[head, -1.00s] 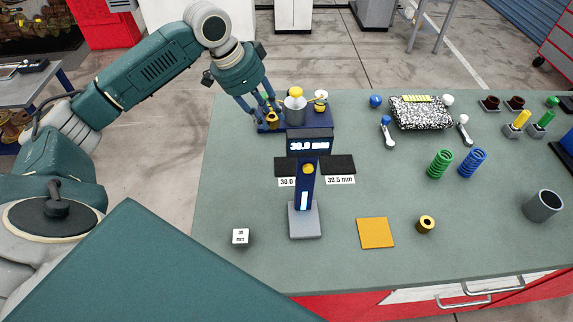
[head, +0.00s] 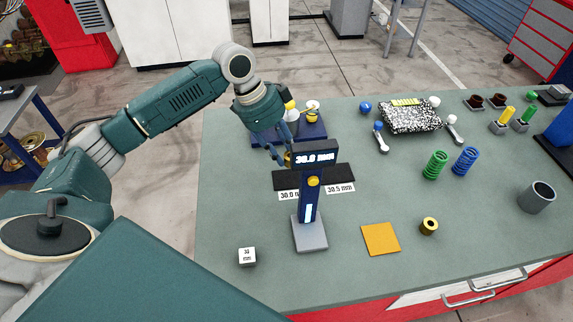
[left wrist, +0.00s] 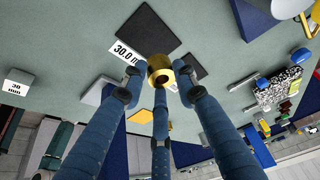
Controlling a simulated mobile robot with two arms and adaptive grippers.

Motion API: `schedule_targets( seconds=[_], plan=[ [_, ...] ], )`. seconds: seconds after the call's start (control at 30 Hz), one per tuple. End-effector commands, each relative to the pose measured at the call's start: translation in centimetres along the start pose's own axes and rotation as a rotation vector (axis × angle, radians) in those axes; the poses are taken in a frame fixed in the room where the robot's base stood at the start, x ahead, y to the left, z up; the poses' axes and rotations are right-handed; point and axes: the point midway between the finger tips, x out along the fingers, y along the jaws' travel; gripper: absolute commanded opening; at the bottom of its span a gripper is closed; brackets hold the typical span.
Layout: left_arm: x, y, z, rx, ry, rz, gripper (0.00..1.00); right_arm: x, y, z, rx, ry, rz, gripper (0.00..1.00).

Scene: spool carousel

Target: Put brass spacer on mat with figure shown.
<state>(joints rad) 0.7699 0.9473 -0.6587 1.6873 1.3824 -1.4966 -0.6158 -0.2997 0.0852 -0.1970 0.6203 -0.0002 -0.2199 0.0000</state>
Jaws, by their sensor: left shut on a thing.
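My left gripper (head: 280,152) is shut on a brass spacer (head: 288,159), held behind the left edge of the gauge display (head: 315,158). The display seems to read 30.0 mm. The left wrist view shows the spacer (left wrist: 159,64) between the fingertips, above the bench near the black mats. The left mat (head: 286,181) has a label partly hidden by the gauge, apparently 30.0 mm; the right mat (head: 341,174) is labelled 30.5 mm. In the left wrist view the mat beside the 30.0 label (left wrist: 147,30) is bare. My right gripper is not in view.
The gauge stand (head: 310,233) rises in front of the mats. A blue fixture (head: 312,131) stands behind them. A white 30 mm cube (head: 247,257), an orange pad (head: 380,239) and another brass ring (head: 429,226) lie in front. Springs (head: 435,165) stand right.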

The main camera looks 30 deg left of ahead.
Motion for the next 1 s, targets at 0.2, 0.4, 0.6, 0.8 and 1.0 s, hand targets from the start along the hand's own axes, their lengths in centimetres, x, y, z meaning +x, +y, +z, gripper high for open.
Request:
schedule_targets(
  seconds=[0.2,0.4,0.6,0.8,1.0],
  plan=[
    [2.0,0.0,0.8,0.000,0.002,0.000,0.00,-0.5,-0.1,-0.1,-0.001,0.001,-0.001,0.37],
    [4.7,0.1,1.8,-0.002,0.001,0.003,0.00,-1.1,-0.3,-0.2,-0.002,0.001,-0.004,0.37],
    [6.0,-0.1,2.4,0.001,0.002,-0.002,0.00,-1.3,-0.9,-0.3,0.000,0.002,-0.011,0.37],
    [6.0,-0.1,2.4,0.001,0.002,-0.002,0.00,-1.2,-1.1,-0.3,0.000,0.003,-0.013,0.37],
    [6.1,0.0,2.5,0.000,0.001,-0.001,0.48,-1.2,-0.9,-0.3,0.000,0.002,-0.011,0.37]
  ],
)
